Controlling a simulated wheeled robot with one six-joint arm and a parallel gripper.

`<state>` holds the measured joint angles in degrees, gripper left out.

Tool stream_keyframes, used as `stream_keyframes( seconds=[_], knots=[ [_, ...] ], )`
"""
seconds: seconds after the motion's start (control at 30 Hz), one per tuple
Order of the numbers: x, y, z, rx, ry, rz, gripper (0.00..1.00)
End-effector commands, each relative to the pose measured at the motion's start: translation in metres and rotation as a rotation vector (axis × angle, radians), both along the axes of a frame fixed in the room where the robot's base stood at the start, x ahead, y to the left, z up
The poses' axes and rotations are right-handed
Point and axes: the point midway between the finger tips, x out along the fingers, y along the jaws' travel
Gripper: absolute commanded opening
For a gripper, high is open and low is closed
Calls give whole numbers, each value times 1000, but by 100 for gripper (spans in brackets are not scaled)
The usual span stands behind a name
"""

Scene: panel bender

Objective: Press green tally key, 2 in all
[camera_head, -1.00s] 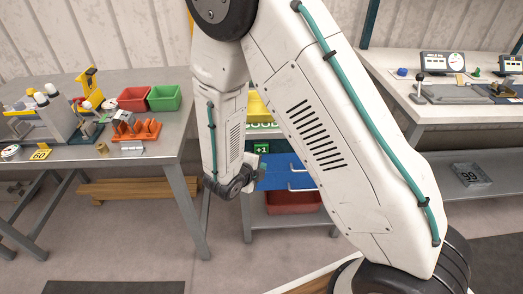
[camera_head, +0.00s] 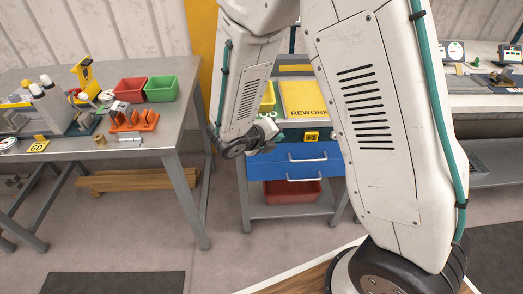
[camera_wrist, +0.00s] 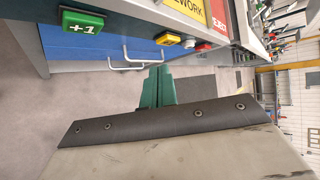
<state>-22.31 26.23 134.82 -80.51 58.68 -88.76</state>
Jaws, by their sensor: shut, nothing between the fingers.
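The green tally key (camera_wrist: 83,22), marked +1, sits on the front edge of the blue-drawer cart at the upper left of the wrist view. In the head view my arm hides it. My gripper (camera_wrist: 160,72), with green fingers, is shut and empty. In the wrist view its tips point at the cart front, to the right of the green key and below the yellow key, apart from both. The yellow key (camera_wrist: 168,39) also shows in the head view (camera_head: 312,136). A red key (camera_wrist: 203,47) sits further right.
The blue drawers (camera_head: 300,160) have protruding handles. A yellow REWORK panel (camera_head: 308,100) lies on the cart top, with a red REJECT panel (camera_wrist: 218,14) beyond. A table (camera_head: 185,130) with red and green bins stands left. A red bin (camera_head: 292,192) sits on the cart's lower shelf.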

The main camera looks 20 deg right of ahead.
Motion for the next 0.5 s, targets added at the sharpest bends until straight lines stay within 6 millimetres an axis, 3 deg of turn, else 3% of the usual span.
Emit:
stream_keyframes(
  seconds=[0.03, 0.2, 0.33, 0.5],
  knots=[
    [-9, -13, 27, 64, -112, -136, 0],
    [-57, -45, 90, 267, -475, -626, 0],
    [-101, -58, 127, 409, -739, -1006, 0],
    [-159, -58, 162, 572, -1045, -1512, 0]
  ],
)
